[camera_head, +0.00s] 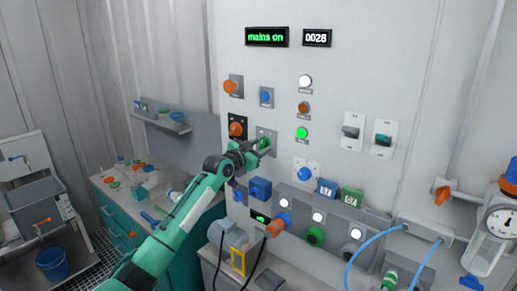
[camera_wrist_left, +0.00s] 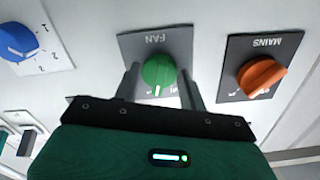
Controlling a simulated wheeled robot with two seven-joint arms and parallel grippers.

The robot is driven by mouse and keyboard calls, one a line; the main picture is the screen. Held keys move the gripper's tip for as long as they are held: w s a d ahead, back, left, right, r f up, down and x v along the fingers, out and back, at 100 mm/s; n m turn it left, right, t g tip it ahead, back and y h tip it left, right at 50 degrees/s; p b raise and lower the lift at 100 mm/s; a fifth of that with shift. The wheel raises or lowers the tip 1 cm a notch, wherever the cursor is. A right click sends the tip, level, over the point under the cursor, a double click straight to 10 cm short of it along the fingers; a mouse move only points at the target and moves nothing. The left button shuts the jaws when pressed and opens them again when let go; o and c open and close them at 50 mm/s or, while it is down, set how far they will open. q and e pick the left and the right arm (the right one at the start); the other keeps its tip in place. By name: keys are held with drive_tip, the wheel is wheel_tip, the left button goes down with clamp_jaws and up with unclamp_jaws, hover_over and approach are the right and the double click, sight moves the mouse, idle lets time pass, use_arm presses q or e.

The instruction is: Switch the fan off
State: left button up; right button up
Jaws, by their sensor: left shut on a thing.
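The fan switch is a green round knob (camera_head: 264,143) on a grey plate on the white wall panel. In the left wrist view the green knob (camera_wrist_left: 158,71) sits below the upside-down label FAN, its white mark toward the bottom of the picture. My left gripper (camera_head: 257,149) reaches the knob from the lower left. In the left wrist view the left gripper (camera_wrist_left: 161,82) has one finger on each side of the knob and is shut on it. The gripper body hides the lower edge of the plate. My right gripper is not in view.
The orange MAINS knob (camera_wrist_left: 262,76) is close beside the fan knob; it also shows in the head view (camera_head: 236,129). A blue numbered knob (camera_wrist_left: 18,42) is on the other side. A green lamp (camera_head: 302,133) is lit, and a display (camera_head: 266,37) reads "mains on".

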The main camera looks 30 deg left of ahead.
use_arm(q)
drive_tip(key=n, duration=0.4)
drive_tip(key=shift+d+n, duration=0.1)
drive_tip(key=shift+n, duration=0.2)
drive_tip(key=shift+n+p, duration=0.5)
drive_tip(key=shift+n, duration=1.8)
drive_tip(key=shift+d, duration=0.1)
drive_tip(key=o, duration=0.9)
drive_tip(key=shift+o, duration=0.2)
drive_tip(key=shift+s, duration=0.1)
drive_tip(key=shift+s+f, duration=0.1)
drive_tip(key=shift+s, duration=0.1)
drive_tip(key=s+a+b, duration=0.1)
drive_tip(key=s+b, duration=0.4)
drive_tip(key=s, duration=0.8)
drive_tip(key=shift+s+b, duration=0.15)
drive_tip(key=shift+b, duration=0.25)
